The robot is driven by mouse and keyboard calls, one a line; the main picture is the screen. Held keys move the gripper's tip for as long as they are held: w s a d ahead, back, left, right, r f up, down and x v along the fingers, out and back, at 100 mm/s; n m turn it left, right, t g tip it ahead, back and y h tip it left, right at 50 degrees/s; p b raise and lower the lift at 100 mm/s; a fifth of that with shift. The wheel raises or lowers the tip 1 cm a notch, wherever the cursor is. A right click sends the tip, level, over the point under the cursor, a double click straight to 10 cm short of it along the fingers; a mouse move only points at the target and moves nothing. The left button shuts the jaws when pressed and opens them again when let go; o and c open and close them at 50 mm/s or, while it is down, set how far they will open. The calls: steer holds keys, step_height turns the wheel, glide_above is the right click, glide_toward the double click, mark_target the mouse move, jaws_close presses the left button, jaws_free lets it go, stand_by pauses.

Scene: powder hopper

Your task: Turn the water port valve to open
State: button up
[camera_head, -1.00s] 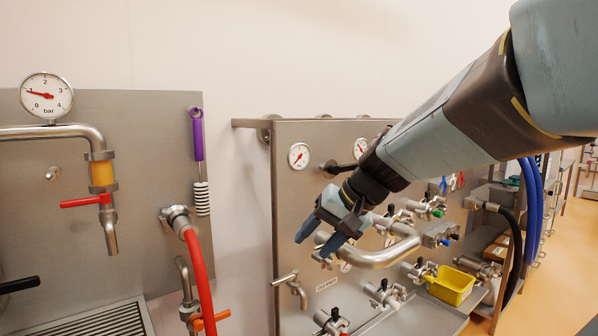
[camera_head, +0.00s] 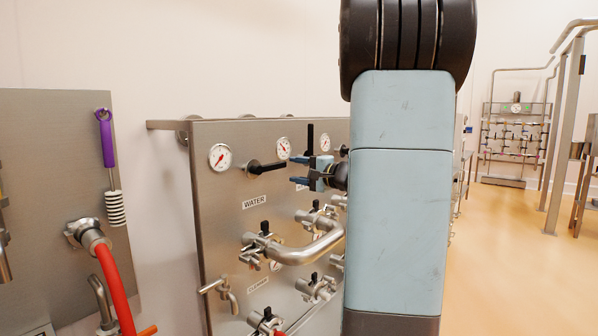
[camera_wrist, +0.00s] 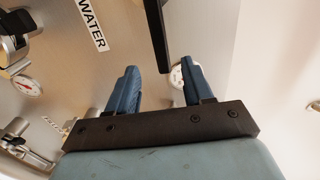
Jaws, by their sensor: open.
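The water port valve has a long black handle (camera_head: 266,165) that lies about level, its free end pointing right, above the WATER label (camera_head: 254,201) on the steel panel. My gripper (camera_head: 296,171) is open at the right of the handle, its blue fingers pointing left along the panel. In the wrist view the handle (camera_wrist: 157,35) comes down from the top edge and its free end appears between the tips of my open gripper (camera_wrist: 160,70). The handle does not appear touched by either finger. Its depth relative to the fingers is hard to tell.
A pressure gauge (camera_head: 220,157) sits left of the handle and another (camera_head: 283,148) above its free end, near my upper finger. A bent steel pipe (camera_head: 300,250) and small valves are below. My arm hides the panel's right part. Open floor (camera_head: 520,260) is at right.

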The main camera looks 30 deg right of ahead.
mark_target(279, 167)
steer(key=shift+x, duration=4.5)
steer(key=shift+d+f, duration=0.1)
